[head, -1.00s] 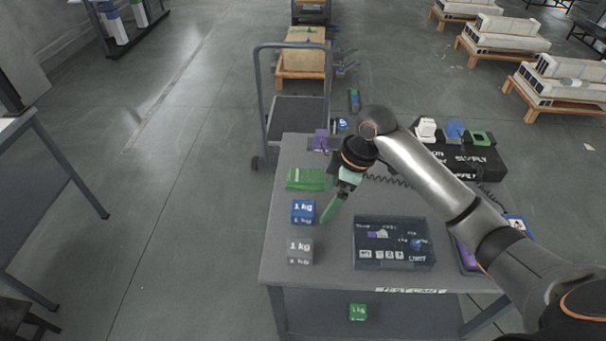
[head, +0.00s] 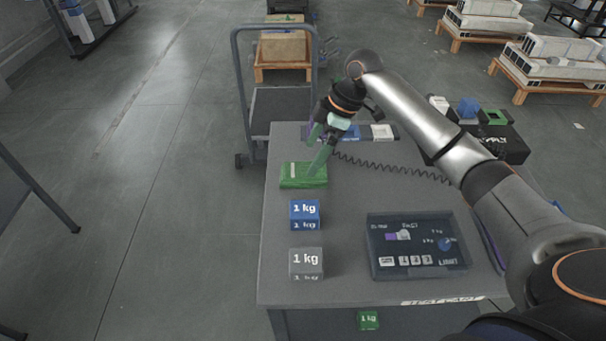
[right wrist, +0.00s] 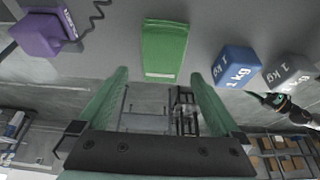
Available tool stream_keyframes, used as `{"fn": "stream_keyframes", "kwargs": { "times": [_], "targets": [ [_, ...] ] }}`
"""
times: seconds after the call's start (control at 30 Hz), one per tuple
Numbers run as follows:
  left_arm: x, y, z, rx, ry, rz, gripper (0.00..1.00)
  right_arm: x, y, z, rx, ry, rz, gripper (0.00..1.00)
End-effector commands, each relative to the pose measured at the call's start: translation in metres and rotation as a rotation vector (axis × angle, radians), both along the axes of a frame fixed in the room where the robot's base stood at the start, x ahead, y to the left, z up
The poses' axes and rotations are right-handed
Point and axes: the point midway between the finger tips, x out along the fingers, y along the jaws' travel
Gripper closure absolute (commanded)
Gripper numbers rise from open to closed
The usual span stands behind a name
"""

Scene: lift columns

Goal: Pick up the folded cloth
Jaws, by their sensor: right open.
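The folded cloth (head: 303,181) is a flat green rectangle with a pale stripe, lying near the table's left edge. My right gripper (head: 313,155) has green fingers, is open and empty, and is over the cloth's far right side in the head view. In the right wrist view the cloth (right wrist: 165,48) lies ahead of the spread fingertips (right wrist: 160,73), roughly centred between them; nothing is between the fingers. Contact cannot be told. A small dark part with an orange ring and pale green tips, seemingly my left gripper (right wrist: 272,98), shows at the right; its jaws are too small to read.
A blue 1 kg weight (head: 304,214) and a grey 1 kg weight (head: 306,264) stand in front of the cloth. A dark labelled tray (head: 378,264) is to their right. A purple object (right wrist: 40,33) with a coiled cord is beyond the cloth. A cart (head: 281,113) stands behind the table.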

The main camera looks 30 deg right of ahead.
Motion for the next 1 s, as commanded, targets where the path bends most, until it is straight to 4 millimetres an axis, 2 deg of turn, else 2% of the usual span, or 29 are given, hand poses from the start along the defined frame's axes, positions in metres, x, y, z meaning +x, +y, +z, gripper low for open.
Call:
{"fn": "stream_keyframes", "kwargs": {
  "times": [0.4,0.7,1.0],
  "targets": [
    [0.005,0.001,-0.001,0.003,-0.007,-0.001,0.50,0.003,0.017,-0.048,0.001,0.002,0.000,0.00],
    [0.008,0.001,0.000,0.003,-0.011,-0.001,0.50,0.005,0.018,-0.052,-0.001,-0.001,0.001,0.00],
    [0.008,0.001,0.001,0.003,-0.013,0.000,0.50,0.004,0.018,-0.051,0.000,-0.001,0.000,0.34]
  ]
}}
